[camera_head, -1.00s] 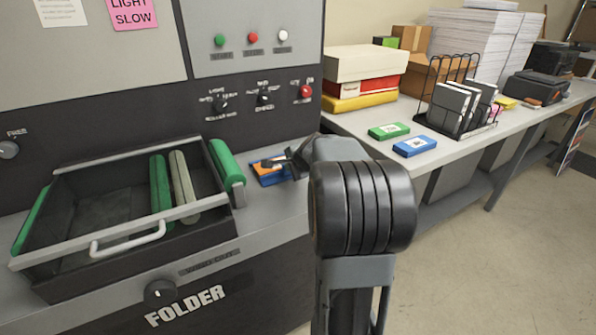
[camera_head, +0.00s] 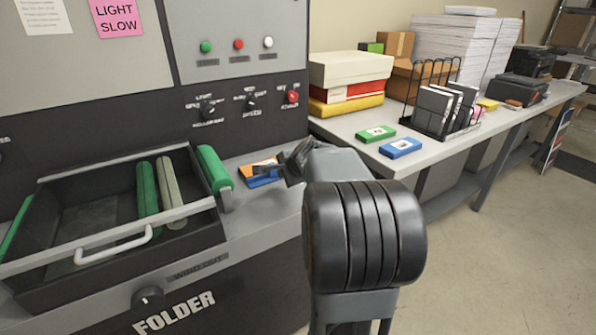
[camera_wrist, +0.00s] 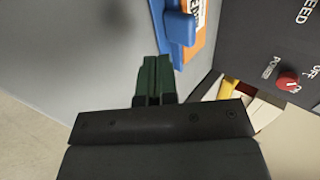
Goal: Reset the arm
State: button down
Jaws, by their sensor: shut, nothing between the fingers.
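My arm rises at the centre of the head view, its elbow nearest the camera.
The folder machine's open tray (camera_head: 110,238) holds green and grey rollers at left. A red power knob (camera_head: 292,97) is on its panel. A side table (camera_head: 350,124) carries a green box (camera_head: 376,133), a blue box (camera_head: 400,148), a wire rack and paper stacks. Floor at right is clear.

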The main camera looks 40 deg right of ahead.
jog(key=v, duration=0.7)
jog(key=shift+s+d+r+p, duration=0.15)
jog(key=shift+s+r+p, duration=0.1)
jog(key=shift+p, duration=0.1)
jog(key=s+f+n, duration=0.1)
jog(key=s+a+f+n+g, duration=0.1)
jog(key=f, duration=0.1)
jog(key=shift+n+g+y, duration=0.3)
jog(key=shift+n, duration=0.1)
jog(key=s+a+r+n+g+p, duration=0.2)
jog(key=s+a+n+p, duration=0.3)
jog(key=a+n, duration=0.3)
jog(key=s+a+r+n+g+p, duration=0.2)
jog(key=s+a+n+p, duration=0.4)
jog(key=a, duration=0.7)
jog(key=r+n, duration=0.1)
jog(key=n, duration=0.1)
jog(key=shift+s+n+y+p, duration=0.15)
jog(key=shift+n+y+p, duration=0.15)
jog(key=shift+n+p, duration=0.1)
jog(key=c, duration=1.8)
grip_release()
jog(key=shift+a, duration=0.15)
jog(key=shift+c, duration=0.2)
